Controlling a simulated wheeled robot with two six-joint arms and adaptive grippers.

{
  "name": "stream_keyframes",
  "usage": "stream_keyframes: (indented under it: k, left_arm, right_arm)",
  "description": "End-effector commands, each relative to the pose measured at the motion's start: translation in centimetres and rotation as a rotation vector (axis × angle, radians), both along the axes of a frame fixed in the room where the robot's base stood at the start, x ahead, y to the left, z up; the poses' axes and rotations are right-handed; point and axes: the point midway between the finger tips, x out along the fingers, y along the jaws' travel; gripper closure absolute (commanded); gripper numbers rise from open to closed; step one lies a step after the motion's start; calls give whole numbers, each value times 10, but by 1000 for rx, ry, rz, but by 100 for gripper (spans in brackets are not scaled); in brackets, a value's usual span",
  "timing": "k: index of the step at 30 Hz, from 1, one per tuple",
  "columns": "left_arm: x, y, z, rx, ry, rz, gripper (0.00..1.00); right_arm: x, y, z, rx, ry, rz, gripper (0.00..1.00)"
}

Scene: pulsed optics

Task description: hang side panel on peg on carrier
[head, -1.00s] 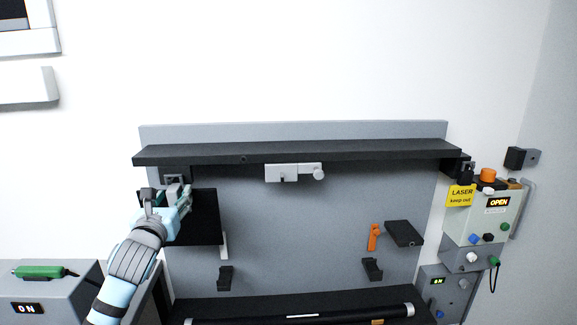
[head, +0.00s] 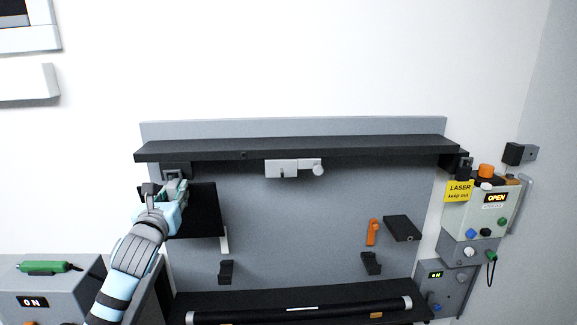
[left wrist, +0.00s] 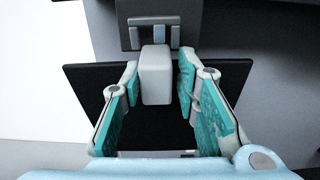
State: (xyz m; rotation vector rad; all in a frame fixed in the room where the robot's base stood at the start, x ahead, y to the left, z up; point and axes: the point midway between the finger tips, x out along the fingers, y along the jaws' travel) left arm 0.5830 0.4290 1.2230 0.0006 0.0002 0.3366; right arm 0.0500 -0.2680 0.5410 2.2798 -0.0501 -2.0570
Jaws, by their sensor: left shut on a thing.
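The side panel is a flat black plate (head: 206,212) at the left of the grey carrier (head: 290,215). It also shows in the left wrist view (left wrist: 85,82), with a pale grip block (left wrist: 155,75) on its face. My left gripper (head: 174,191) is shut on this block, one teal finger on each side. A dark bracket with a grey peg fitting (left wrist: 155,32) is just above the block; it shows in the head view too (head: 177,171). I cannot tell whether the panel touches the peg. My right gripper is not in view.
A long black ledge (head: 300,151) runs above the panel. A black roller tube (head: 300,312) lies along the bottom. A control box (head: 490,212) stands at right.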

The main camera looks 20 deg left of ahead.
Motion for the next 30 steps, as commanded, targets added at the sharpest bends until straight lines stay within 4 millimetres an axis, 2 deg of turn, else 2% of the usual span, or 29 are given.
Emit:
stream_keyframes:
  k: [1,6,17,30]
  left_arm:
    - [0,0,7,2,-3,0,100]
    - [0,0,13,2,-5,-1,100]
    - [-1,-1,12,2,-6,-2,100]
    - [-41,-14,12,4,-3,-2,100]
  right_arm:
    - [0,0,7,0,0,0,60]
    - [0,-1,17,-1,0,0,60]
    - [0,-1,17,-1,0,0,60]
    - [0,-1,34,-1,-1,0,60]
